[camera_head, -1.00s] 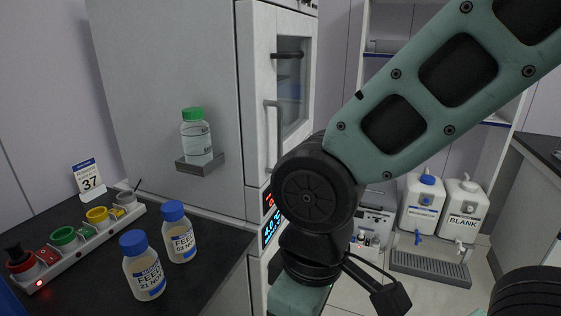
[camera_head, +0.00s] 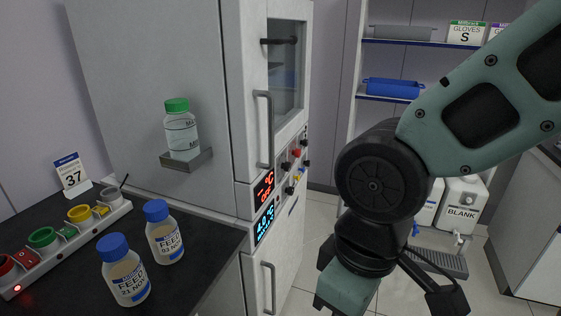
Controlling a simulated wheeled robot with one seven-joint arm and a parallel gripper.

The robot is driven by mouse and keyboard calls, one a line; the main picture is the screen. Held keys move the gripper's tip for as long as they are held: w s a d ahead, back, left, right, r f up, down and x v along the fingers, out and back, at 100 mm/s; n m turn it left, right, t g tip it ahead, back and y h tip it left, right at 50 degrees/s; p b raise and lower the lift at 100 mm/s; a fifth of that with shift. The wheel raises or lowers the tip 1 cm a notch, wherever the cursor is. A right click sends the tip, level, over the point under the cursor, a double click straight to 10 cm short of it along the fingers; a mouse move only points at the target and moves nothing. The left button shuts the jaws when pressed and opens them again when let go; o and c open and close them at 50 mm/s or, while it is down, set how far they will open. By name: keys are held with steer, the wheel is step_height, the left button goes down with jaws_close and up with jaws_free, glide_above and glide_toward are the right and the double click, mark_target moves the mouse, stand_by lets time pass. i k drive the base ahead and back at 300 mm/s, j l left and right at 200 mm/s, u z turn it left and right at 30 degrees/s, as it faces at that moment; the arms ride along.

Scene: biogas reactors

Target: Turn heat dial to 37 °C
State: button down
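A tall light-grey cabinet (camera_head: 165,110) has a control strip between its upper and lower doors. The strip carries a red display (camera_head: 264,187) with a °C sign and a blue-lit display (camera_head: 265,224) below it. Several small knobs, black, red and yellow, sit right of the displays; a black knob (camera_head: 290,190) and a red knob (camera_head: 296,153) show. I cannot tell which is the heat dial. A card reading 37 (camera_head: 73,176) stands on the dark bench. My arm hangs right of the cabinet, apart from the knobs.
A green-capped bottle (camera_head: 181,135) sits on a cabinet side ledge. Shelves (camera_head: 392,98) and a BLANK container (camera_head: 461,208) are behind my arm.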

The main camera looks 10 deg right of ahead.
mark_target(286, 166)
steer(key=i+l, duration=0.15)
steer(key=l, duration=0.2)
steer(key=i+l, duration=0.15)
steer(key=l, duration=0.25)
steer(key=i+l+u, duration=0.1)
steer(key=l, duration=0.25)
steer(key=i+l, duration=0.2)
steer(key=l, duration=0.2)
